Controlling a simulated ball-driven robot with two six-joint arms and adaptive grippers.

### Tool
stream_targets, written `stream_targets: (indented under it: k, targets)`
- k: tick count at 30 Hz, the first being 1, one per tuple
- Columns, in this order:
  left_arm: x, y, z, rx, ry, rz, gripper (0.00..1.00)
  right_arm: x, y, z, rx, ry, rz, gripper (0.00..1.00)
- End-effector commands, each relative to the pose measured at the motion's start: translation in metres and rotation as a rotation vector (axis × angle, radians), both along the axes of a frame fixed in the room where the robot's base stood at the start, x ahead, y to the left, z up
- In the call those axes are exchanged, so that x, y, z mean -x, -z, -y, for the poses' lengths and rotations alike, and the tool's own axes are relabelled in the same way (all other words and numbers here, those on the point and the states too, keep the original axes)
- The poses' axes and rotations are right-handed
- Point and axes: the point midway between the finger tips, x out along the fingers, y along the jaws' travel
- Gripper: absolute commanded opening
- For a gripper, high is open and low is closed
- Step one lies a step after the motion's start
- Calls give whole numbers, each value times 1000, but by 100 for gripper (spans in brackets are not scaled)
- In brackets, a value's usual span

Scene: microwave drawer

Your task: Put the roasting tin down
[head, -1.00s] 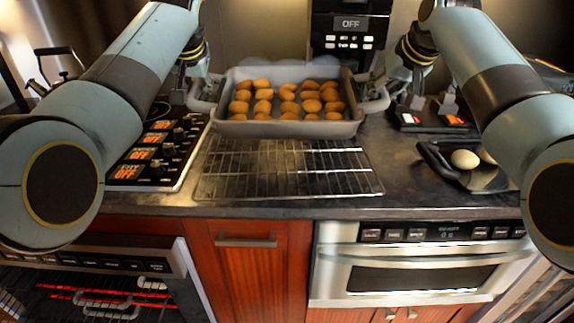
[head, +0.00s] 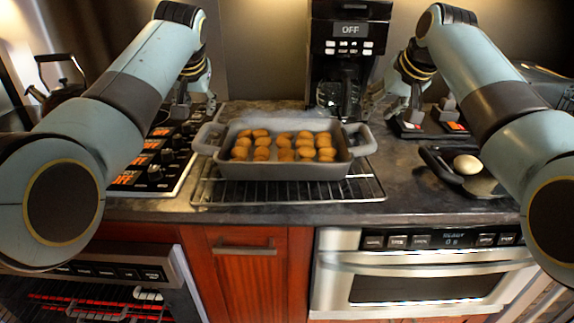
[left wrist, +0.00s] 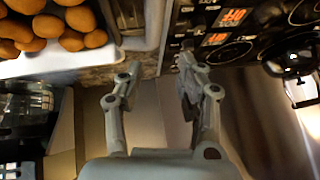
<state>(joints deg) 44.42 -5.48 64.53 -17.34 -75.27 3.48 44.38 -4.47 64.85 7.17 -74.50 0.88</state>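The grey roasting tin (head: 290,170), full of small brown potatoes, sits level on the wire rack (head: 300,191) on the counter. Its two looped end handles are free. My left gripper (head: 193,106) is beyond the tin's left handle, apart from it. In the left wrist view my left gripper (left wrist: 155,77) has its fingers spread with nothing between them; the tin's edge (left wrist: 75,62) shows at upper left. My right gripper (head: 402,108) is up and to the right of the right handle, with its fingers apart and empty.
The stove control panel (head: 155,160) lies left of the rack. A coffee machine (head: 348,50) stands behind. A black pan with an egg (head: 466,163) lies at the right. A kettle (head: 55,85) is at far left. Bare counter lies right of the rack.

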Motion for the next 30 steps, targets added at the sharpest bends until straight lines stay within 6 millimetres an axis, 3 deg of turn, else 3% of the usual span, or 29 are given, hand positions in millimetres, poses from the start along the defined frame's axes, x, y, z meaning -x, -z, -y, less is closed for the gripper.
stream_targets:
  k: [11, 24, 30]
  targets:
    - [4, -7, 2, 0, 0, 3, 39, 0, 1, 0, 0, -2, -2, 40]
    - [53, -78, 20, 3, 0, 2, 39, 1, 1, 0, 0, -2, -3, 40]
    - [65, -95, 23, 1, 0, 0, 39, 1, 0, 0, 0, -2, -2, 40]
